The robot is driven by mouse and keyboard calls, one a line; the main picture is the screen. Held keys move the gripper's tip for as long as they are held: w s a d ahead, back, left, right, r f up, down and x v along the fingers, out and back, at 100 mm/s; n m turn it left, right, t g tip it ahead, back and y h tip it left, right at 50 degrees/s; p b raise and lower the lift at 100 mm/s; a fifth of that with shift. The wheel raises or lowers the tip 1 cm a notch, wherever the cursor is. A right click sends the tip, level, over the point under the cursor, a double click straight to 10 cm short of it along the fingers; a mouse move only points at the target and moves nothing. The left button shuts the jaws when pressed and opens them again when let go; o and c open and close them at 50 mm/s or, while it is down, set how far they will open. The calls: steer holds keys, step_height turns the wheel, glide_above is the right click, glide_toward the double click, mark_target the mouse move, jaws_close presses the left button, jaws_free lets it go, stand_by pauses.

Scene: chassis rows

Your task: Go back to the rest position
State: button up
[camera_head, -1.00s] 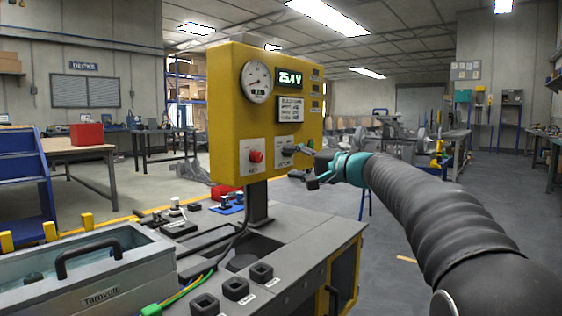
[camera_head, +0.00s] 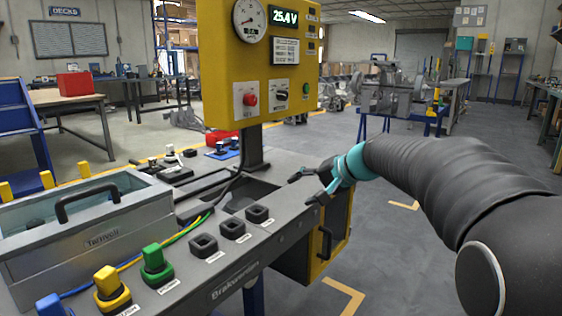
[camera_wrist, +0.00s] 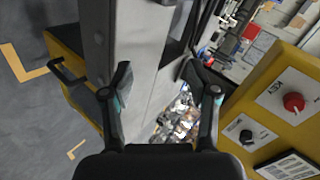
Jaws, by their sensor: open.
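My gripper (camera_head: 308,186) is open and empty in the head view, over the right edge of the grey bench (camera_head: 290,222) and below the yellow control box (camera_head: 222,100). Nothing touches its fingers. In the wrist view the two fingers of my gripper (camera_wrist: 162,92) are spread apart, with the bench surface beyond them. The box carries a gauge, a display reading 25.4 V, a red button (camera_head: 250,99) and a black rotary knob (camera_head: 281,91). The red button (camera_wrist: 293,102) and the black knob (camera_wrist: 246,136) also show at the right of the wrist view.
A grey case with a black handle (camera_head: 88,200) stands at the bench's left. Yellow and green plugs (camera_head: 152,258) and several black sockets (camera_head: 232,228) line the front edge. A yellow cabinet door (camera_head: 333,235) is below my gripper. Open floor lies to the right.

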steer(key=s+d+f+n+g+h+p, duration=0.1)
steer(key=s+d+f+h, duration=0.15)
steer(key=s, duration=0.55)
steer(key=s+d+f+n+g+h+p, duration=0.1)
steer(key=s+d+f+h, duration=0.2)
steer(key=s, duration=0.5)
steer(key=s+d+f+n+g+h+p, duration=0.15)
steer(key=s+f, duration=0.25)
steer(key=s, duration=0.5)
steer(key=s+d+r+n+t+h+p, duration=0.1)
steer(key=s+d+r+t+p, duration=0.1)
steer(key=s, duration=0.8)
steer(key=shift+d+r, duration=0.25)
steer(key=shift+d, duration=0.1)
